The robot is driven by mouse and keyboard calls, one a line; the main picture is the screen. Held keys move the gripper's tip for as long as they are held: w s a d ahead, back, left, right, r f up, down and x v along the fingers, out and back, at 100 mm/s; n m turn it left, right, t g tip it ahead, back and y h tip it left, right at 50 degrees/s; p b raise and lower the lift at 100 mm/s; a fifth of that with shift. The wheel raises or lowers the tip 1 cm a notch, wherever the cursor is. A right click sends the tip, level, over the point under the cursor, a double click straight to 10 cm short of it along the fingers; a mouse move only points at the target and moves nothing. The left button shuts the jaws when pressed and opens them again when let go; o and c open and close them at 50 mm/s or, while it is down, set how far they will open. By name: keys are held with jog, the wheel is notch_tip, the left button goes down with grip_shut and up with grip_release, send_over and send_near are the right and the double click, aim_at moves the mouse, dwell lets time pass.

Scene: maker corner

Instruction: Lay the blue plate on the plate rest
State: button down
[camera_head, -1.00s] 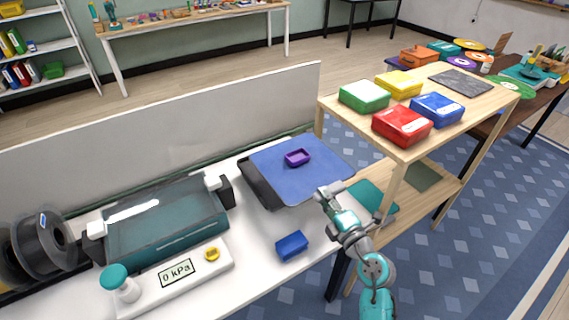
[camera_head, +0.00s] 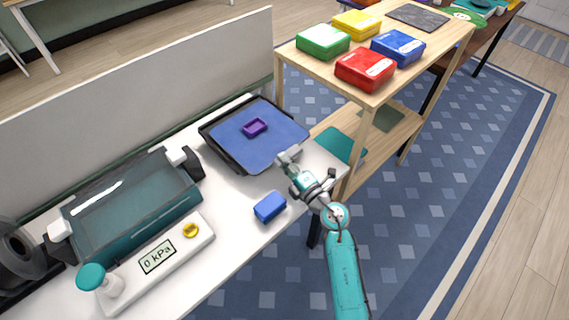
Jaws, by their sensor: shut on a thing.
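The blue plate (camera_head: 272,139) is a flat blue sheet with a small purple open box (camera_head: 255,127) on top. It lies over a dark, rimmed tray-like piece, likely the plate rest (camera_head: 216,143), on the white bench. Whether the plate touches the rest all round I cannot tell. My gripper (camera_head: 287,157) is at the plate's near right edge, shut on it; the fingertips are small in view.
A blue block (camera_head: 270,206) lies on the bench in front of the plate. A teal glass-lidded machine (camera_head: 135,205) and a 0 kPa gauge panel (camera_head: 158,256) stand at left. A grey partition (camera_head: 140,105) runs behind. A wooden shelf (camera_head: 345,80) with coloured boxes stands right.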

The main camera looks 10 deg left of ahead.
jog(key=shift+f, duration=0.5)
jog(key=c, duration=1)
grip_release()
jog(key=shift+f, duration=0.15)
jog(key=shift+c, duration=0.2)
jog(key=v, duration=1.2)
jog(key=shift+s, duration=0.1)
